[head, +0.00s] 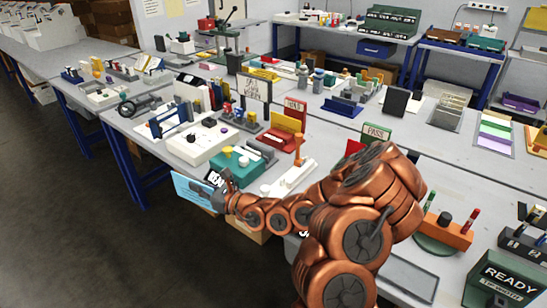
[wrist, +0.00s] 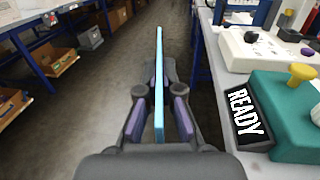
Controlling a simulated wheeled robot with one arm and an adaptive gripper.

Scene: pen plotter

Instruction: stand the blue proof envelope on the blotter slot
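The blue proof envelope (head: 192,190) is a thin light-blue panel, held upright off the table's front edge, over the floor. In the wrist view the envelope (wrist: 159,85) shows edge-on between the two fingers. My gripper (head: 222,192) is shut on it; the fingers (wrist: 159,115) stand on either side of it. I cannot tell for sure which holder is the blotter slot. A blue upright rack (head: 168,124) stands on the table's left part, and a low blue slotted holder (head: 343,106) stands farther back; the envelope is apart from both.
A teal box (head: 238,164) with a READY plate (wrist: 244,115) sits at the table edge, right of my gripper. A white box (head: 200,142) is behind it. Red and yellow holders (head: 285,130) and a PASS sign (head: 376,132) crowd the table. The floor aisle (wrist: 95,110) is clear.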

